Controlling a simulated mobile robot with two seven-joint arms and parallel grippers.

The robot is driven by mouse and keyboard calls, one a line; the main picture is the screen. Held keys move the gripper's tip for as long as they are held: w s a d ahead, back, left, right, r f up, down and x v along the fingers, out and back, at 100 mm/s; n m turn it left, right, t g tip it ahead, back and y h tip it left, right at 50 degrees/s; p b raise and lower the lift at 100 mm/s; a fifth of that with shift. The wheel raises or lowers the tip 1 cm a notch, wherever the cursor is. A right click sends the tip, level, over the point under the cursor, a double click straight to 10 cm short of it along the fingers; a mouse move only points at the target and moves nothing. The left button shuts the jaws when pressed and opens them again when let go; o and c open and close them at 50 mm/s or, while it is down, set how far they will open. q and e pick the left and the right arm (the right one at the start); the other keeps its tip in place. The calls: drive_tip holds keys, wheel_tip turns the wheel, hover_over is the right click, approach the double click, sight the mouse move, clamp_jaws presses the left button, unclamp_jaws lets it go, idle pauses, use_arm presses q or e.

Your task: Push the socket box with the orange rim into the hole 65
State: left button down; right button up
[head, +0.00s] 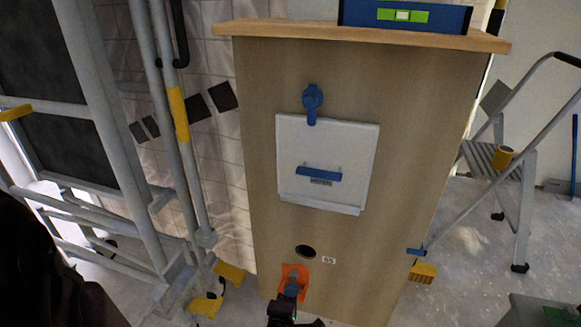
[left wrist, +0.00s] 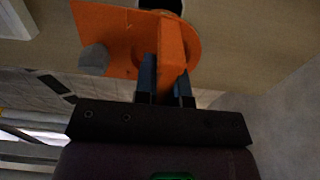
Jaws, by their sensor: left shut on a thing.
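The socket box with the orange rim (head: 301,271) is in front of the lower part of the wooden panel (head: 270,150), just below a dark round hole (head: 305,251). A small white label (head: 328,260) sits right of the hole; its number is too small to read surely. My left gripper (head: 291,288) is shut on the box. In the left wrist view the blue fingers (left wrist: 166,80) clasp an upright orange part of the box (left wrist: 172,45). A dark opening (left wrist: 160,6) shows just beyond the box. I cannot tell whether the box touches the panel. My right gripper is not in view.
A spirit level (head: 405,15) lies on the top ledge. Scaffold poles (head: 165,110) stand left, a stepladder (head: 515,180) right.

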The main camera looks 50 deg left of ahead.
use_arm(q)
drive_tip(key=shift+b+x, duration=0.7)
drive_tip(key=shift+x, duration=2.3)
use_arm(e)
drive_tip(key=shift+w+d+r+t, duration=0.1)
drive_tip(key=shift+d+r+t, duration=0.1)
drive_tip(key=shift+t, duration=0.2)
use_arm(q)
drive_tip(key=shift+w+a, duration=0.15)
drive_tip(key=shift+w, duration=0.1)
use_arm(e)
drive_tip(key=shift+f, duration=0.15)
use_arm(q)
drive_tip(key=shift+x, duration=2.45)
drive_tip(key=shift+f, duration=0.1)
drive_tip(key=c, duration=1.1)
unclamp_jaws()
